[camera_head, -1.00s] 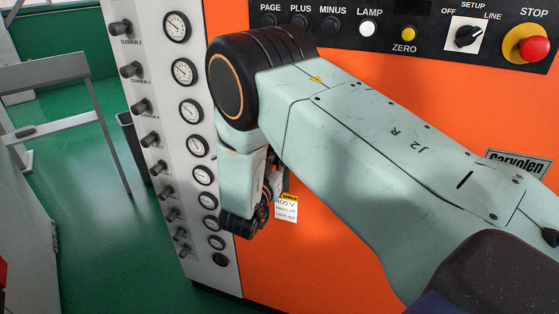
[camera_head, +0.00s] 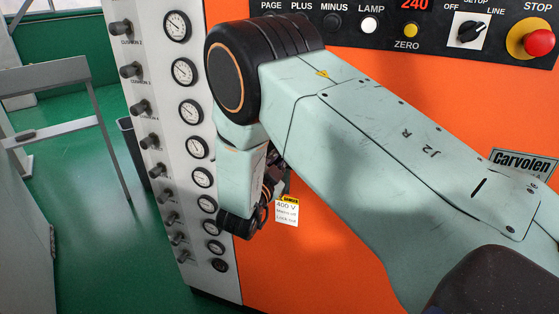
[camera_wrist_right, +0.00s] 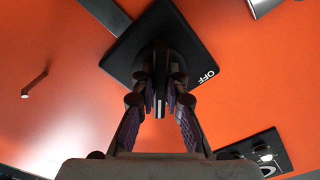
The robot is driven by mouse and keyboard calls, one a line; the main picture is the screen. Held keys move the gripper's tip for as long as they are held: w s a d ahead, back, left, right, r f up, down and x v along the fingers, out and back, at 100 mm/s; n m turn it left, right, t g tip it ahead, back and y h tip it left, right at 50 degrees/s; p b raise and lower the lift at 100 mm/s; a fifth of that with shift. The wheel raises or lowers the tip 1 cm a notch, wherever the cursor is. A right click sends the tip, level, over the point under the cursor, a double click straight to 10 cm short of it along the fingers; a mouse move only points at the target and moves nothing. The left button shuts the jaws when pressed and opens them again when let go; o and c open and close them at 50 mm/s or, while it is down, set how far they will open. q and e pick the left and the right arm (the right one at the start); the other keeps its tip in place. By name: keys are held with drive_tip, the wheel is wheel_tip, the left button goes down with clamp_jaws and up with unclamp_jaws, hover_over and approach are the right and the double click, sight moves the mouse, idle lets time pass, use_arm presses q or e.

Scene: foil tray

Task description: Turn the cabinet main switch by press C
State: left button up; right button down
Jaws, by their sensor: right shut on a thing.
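The cabinet main switch shows in the right wrist view as a dark handle (camera_wrist_right: 160,58) on a black square plate (camera_wrist_right: 187,25) with a white OFF mark at its right corner. My right gripper (camera_wrist_right: 160,92) is shut on this handle, one finger on each side. In the head view my right arm hides the switch, and only dark parts of the gripper show beside the wrist. The orange press front (camera_head: 330,255) carries a 400 V danger label (camera_head: 287,211) close to the gripper. My left gripper is not in view.
A control panel above has a red 240 display (camera_head: 414,4), a black selector knob (camera_head: 470,32) and a red STOP button (camera_head: 539,41). A grey column of gauges (camera_head: 178,26) and knobs stands left. Green floor (camera_head: 85,225) and a grey railing (camera_head: 50,75) lie beyond.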

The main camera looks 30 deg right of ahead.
sight(277, 160)
idle(0.4)
drive_tip(key=c, duration=1.4)
unclamp_jaws()
drive_tip(key=shift+a, duration=0.1)
drive_tip(key=v, duration=0.6)
drive_tip(key=shift+s+a, duration=0.15)
drive_tip(key=shift+a, duration=0.05)
drive_tip(key=shift+s+a, duration=0.25)
drive_tip(key=shift+s, duration=0.05)
